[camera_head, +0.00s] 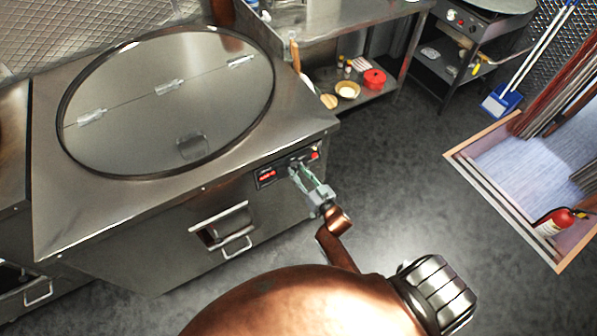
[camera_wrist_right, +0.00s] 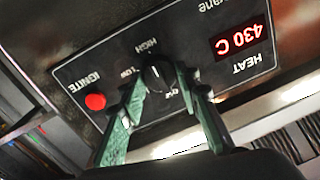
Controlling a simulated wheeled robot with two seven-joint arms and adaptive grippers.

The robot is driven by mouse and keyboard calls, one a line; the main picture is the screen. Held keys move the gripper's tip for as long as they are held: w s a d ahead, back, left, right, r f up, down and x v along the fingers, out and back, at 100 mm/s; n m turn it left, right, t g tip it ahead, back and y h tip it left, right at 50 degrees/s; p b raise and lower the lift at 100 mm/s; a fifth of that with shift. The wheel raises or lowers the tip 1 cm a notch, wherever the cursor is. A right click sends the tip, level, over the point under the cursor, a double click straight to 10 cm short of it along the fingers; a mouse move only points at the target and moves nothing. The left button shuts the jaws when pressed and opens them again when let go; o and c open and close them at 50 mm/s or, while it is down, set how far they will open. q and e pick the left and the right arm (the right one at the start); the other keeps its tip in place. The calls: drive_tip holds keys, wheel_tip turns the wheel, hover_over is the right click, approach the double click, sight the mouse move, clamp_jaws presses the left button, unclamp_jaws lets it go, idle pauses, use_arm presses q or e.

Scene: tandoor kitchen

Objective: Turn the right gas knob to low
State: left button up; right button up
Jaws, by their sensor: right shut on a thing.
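The control panel (camera_head: 284,166) is on the front of the steel tandoor. In the right wrist view the panel appears upside down, with a black round knob (camera_wrist_right: 154,76) between HIGH, LOW and OFF labels. A small white mark shows on the knob; its exact setting is hard to read. My right gripper (camera_head: 298,171) reaches the panel from the front. In the wrist view its green fingers (camera_wrist_right: 160,82) are on either side of the knob, shut on it. In the head view the fingers mostly hide the knob. My left gripper is not in view.
A red IGNITE button (camera_wrist_right: 95,101) and a HEAT display (camera_wrist_right: 241,41) reading 430 C flank the knob. Below is a tandoor door with a handle (camera_head: 236,246). A steel shelf table (camera_head: 340,30) stands behind. The floor (camera_head: 420,200) to the right is clear.

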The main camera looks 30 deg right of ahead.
drive_tip(key=shift+n, duration=0.3)
drive_tip(key=n+p, duration=0.1)
drive_tip(key=n, duration=0.4)
drive_tip(key=shift+r, duration=0.1)
drive_tip(key=n, duration=0.5)
drive_tip(key=shift+a+n+g+h, duration=0.1)
drive_tip(key=shift+n+g+h, duration=0.2)
drive_tip(key=shift+g, duration=0.1)
drive_tip(key=o, duration=1.2)
drive_tip(key=shift+c, duration=0.2)
drive_tip(key=s, duration=1.2)
drive_tip(key=shift+d+r, duration=0.2)
drive_tip(key=shift+r, duration=0.15)
